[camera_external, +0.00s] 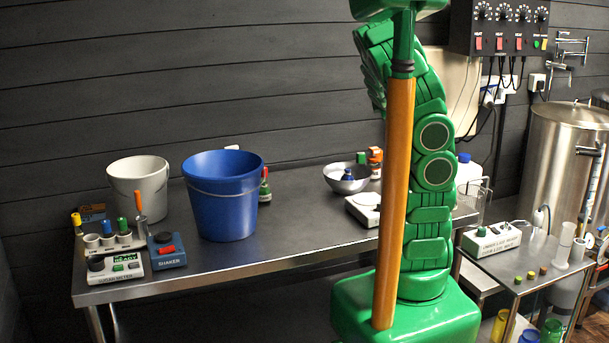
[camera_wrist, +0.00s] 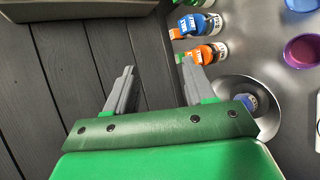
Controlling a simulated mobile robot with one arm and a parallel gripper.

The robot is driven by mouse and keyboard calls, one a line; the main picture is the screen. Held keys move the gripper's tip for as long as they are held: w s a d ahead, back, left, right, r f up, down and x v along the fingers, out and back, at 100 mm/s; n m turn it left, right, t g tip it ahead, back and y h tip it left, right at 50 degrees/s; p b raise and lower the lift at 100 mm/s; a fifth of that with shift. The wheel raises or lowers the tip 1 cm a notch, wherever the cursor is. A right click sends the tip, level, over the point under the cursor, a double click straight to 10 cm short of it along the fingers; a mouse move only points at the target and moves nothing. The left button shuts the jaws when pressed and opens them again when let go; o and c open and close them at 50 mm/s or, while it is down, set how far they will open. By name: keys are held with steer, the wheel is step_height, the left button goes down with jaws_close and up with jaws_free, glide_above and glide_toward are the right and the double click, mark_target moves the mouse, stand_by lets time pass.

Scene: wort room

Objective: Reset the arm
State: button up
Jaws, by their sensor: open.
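My green arm stands upright in front of the steel table in the external view, with its links folded close to the orange column. My gripper (camera_wrist: 158,92) shows in the wrist view with its two grey fingers spread apart and nothing between them. In the external view the gripper cannot be made out. In the wrist view the fingers point toward the dark plank wall, with the metal bowl (camera_wrist: 262,92) close to the right finger. A small bottle with a blue label is in the bowl, partly hidden by the gripper.
The steel table (camera_external: 290,222) carries a white bucket (camera_external: 138,188), a blue bucket (camera_external: 222,205), the shaker (camera_external: 167,252) and the sugar meter (camera_external: 115,266). A smaller table with a white box (camera_external: 491,240) is at the right.

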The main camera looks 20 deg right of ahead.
steer(key=s+a+f+m+g+y, duration=0.25)
steer(key=s+a, duration=0.25)
steer(key=s, duration=0.3)
steer(key=s+a+f+m+g+y, duration=0.1)
steer(key=s+a+f+m+g, duration=0.25)
steer(key=s, duration=0.45)
steer(key=s+a+f+m+g+y, duration=0.2)
steer(key=s+a+f+m, duration=0.15)
steer(key=s+a, duration=0.35)
steer(key=s+a+r+m+g, duration=0.2)
steer(key=s+a+r+m, duration=0.1)
steer(key=s, duration=0.8)
steer(key=a+m+y, duration=0.1)
steer(key=a, duration=0.1)
steer(key=shift+s+a, duration=0.3)
steer(key=shift+a, duration=0.05)
steer(key=shift+m, duration=0.25)
